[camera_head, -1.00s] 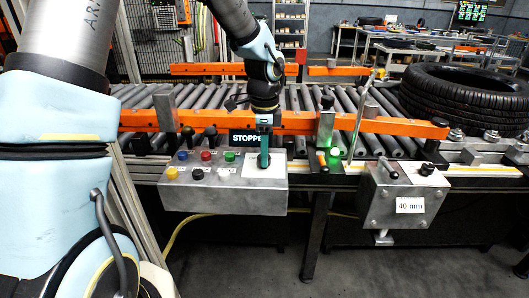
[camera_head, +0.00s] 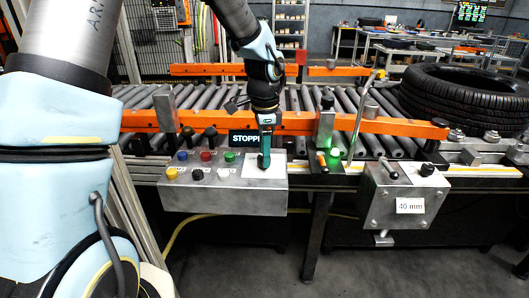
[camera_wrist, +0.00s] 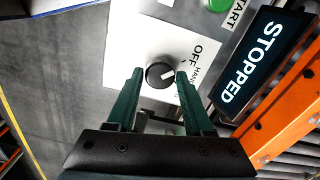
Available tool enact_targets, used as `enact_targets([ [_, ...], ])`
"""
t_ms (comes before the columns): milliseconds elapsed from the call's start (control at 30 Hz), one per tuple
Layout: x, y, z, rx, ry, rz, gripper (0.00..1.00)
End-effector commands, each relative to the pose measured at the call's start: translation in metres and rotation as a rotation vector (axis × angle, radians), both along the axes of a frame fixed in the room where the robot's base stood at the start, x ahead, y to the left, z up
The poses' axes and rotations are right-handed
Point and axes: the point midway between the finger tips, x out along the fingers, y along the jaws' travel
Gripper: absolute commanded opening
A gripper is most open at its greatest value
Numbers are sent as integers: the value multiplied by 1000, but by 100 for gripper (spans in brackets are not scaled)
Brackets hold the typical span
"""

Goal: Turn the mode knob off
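The mode knob (camera_wrist: 160,75) is a round black knob with a white pointer mark, on a white plate (camera_wrist: 120,50) with OFF and HAND lettering. In the wrist view its mark points right, towards the lettering; the exact setting is hard to tell. My gripper (camera_wrist: 158,73) has two green fingers, open, one on each side of the knob with narrow gaps. In the head view my gripper (camera_head: 264,160) points down at the right end of the grey control box (camera_head: 225,200) and hides the knob. The display (camera_wrist: 248,62) reads STOPPED.
Red (camera_head: 207,155), green (camera_head: 229,157) and yellow (camera_head: 172,174) buttons sit left of the plate. An orange rail (camera_head: 370,125) and rollers run behind the box. A tyre (camera_head: 465,95) lies at right. A grey box marked 40 mm (camera_head: 408,205) stands right.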

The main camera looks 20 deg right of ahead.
Motion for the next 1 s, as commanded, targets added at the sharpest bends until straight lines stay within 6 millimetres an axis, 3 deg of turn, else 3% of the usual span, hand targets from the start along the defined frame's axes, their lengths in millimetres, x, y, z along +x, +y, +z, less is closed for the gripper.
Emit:
enact_targets([
  [200, 0, 0, 0, 0, 0, -1, 76],
  [533, 0, 0, 5, 0, -1, -2, 76],
  [1000, 1, 0, 88, -2, -4, -1, 76],
])
